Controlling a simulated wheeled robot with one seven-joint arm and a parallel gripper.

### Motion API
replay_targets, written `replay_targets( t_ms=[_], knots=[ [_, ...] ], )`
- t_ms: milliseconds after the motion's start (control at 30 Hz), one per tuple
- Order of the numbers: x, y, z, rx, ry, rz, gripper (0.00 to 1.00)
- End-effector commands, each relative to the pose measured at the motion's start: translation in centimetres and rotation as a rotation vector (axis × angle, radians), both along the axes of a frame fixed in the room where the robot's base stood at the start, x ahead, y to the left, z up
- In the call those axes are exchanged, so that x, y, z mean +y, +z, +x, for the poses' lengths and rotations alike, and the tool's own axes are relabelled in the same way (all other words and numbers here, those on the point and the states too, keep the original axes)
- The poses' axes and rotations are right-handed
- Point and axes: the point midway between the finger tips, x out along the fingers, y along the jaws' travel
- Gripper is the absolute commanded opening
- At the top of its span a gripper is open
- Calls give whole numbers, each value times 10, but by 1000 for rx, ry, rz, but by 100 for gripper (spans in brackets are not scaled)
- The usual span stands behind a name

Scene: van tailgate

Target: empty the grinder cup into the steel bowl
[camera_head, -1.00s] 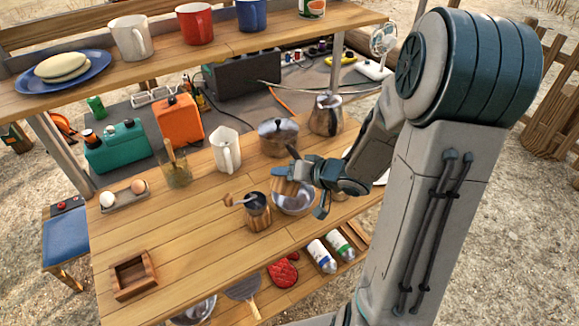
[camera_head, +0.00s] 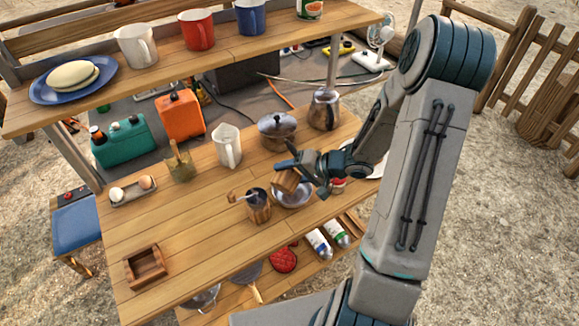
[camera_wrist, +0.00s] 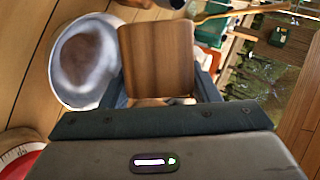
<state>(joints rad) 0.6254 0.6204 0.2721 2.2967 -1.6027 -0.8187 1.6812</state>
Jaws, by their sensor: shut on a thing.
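The grinder cup (camera_head: 285,181) is a small wooden cup held in my gripper (camera_head: 302,177). It is tilted over the steel bowl (camera_head: 294,203), which sits on the wooden table. In the wrist view, the brown cup (camera_wrist: 158,58) is between my fingers, and the bowl (camera_wrist: 62,88) is to its left. The bowl's inside looks brownish in the middle; I cannot tell if that is grounds or reflection. The cup's opening is hidden. The grinder body (camera_head: 259,208) with its crank stands upright just left of the bowl.
A lidded pot (camera_head: 277,133) and a steel jug (camera_head: 324,110) stand behind the bowl. A white pitcher (camera_head: 228,147) is further left. A red-and-white dial item (camera_wrist: 20,158) is close by my gripper. The front left table is clear around a wooden box (camera_head: 146,265).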

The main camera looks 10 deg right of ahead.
Motion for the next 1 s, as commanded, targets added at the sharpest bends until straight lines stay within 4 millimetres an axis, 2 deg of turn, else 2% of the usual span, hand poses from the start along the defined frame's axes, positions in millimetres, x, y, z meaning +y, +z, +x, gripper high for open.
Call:
replay_targets(
  t_ms=[1000],
  knots=[
    [-3,-2,4,167,0,152,31]
  ],
)
